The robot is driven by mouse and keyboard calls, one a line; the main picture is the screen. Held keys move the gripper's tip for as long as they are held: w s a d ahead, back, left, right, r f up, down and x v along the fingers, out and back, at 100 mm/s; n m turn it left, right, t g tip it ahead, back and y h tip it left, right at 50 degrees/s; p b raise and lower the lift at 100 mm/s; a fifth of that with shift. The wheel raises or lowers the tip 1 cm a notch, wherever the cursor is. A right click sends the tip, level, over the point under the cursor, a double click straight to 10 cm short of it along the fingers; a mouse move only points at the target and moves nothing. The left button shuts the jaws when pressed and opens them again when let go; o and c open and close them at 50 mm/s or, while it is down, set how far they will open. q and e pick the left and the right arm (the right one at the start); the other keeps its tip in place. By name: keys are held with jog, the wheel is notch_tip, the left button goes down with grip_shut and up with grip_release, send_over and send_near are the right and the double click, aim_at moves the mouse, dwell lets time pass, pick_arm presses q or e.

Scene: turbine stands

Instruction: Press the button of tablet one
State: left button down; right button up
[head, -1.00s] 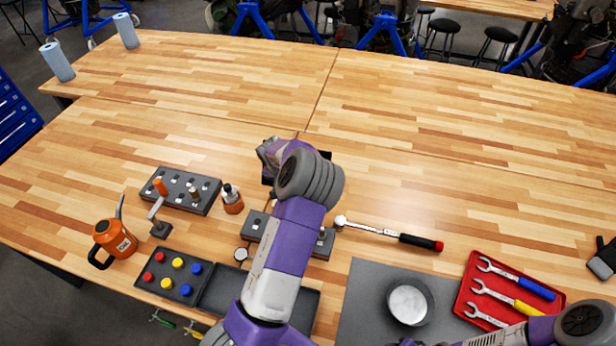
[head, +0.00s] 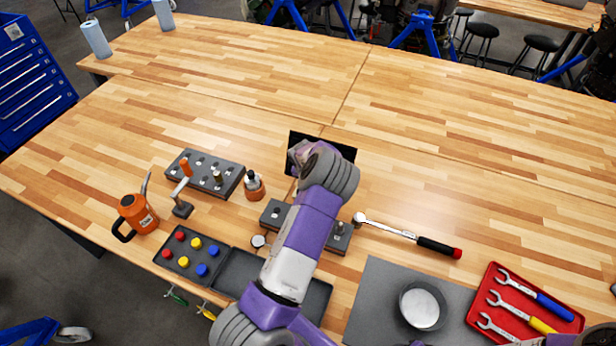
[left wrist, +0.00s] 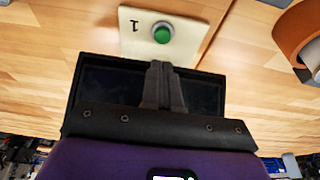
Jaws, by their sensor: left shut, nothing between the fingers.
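Tablet one shows in the left wrist view as a pale plate (left wrist: 135,45) marked with a "1", with a round green button (left wrist: 162,33) on it. A dark rectangular panel (left wrist: 100,85) lies beside the plate, behind my fingers. Whether the tips touch anything is hard to tell. In the head view my arm hides its fingers. My right gripper is not in view.
A torque wrench (head: 410,237) lies to the right of my arm. An orange oil can (head: 135,215) is further left.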

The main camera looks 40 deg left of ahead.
pick_arm(q)
jog(key=x, duration=0.4)
jog(key=s+x, duration=0.1)
jog(key=shift+w+d+f, duration=0.1)
jog(key=shift+f, duration=0.45)
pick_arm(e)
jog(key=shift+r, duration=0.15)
